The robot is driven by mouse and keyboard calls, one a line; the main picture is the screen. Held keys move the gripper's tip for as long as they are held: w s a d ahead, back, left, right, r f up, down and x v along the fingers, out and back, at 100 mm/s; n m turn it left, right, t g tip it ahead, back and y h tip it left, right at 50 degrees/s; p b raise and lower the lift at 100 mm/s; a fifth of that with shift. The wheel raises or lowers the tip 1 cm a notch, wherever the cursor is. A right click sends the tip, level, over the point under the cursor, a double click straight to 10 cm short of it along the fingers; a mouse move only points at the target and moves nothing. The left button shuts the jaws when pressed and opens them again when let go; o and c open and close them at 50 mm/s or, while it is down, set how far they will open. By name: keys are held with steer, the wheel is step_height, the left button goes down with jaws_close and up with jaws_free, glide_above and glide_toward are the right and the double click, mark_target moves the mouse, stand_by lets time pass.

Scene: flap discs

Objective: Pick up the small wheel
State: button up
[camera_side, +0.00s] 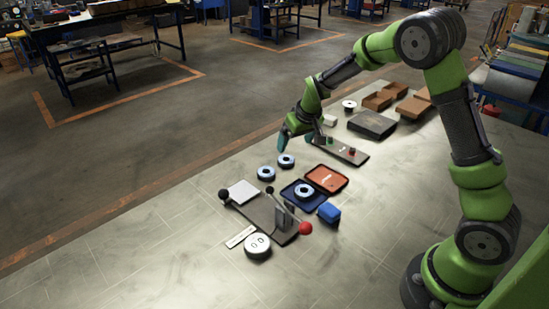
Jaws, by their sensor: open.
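Several round discs lie on the table. Two blue-rimmed discs with dark centres lie on the bare table, a farther one (286,160) and a nearer one (266,173). A third similar disc (303,191) lies in a dark blue tray (288,198). Which one is the small wheel I cannot tell for sure, as their sizes look close. My gripper (284,139), with teal fingers, hangs above and just beyond the farther loose disc, apart from it. It is open, and I see nothing held in it.
A plate with buttons (338,149) and brown boxes (385,95) are behind. The front left is clear.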

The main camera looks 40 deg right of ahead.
mark_target(287, 156)
steer(key=x, duration=0.8)
steer(key=shift+w+a+f, duration=0.1)
steer(key=shift+w+a, duration=0.05)
steer(key=shift+a, duration=0.15)
steer(key=c, duration=1.2)
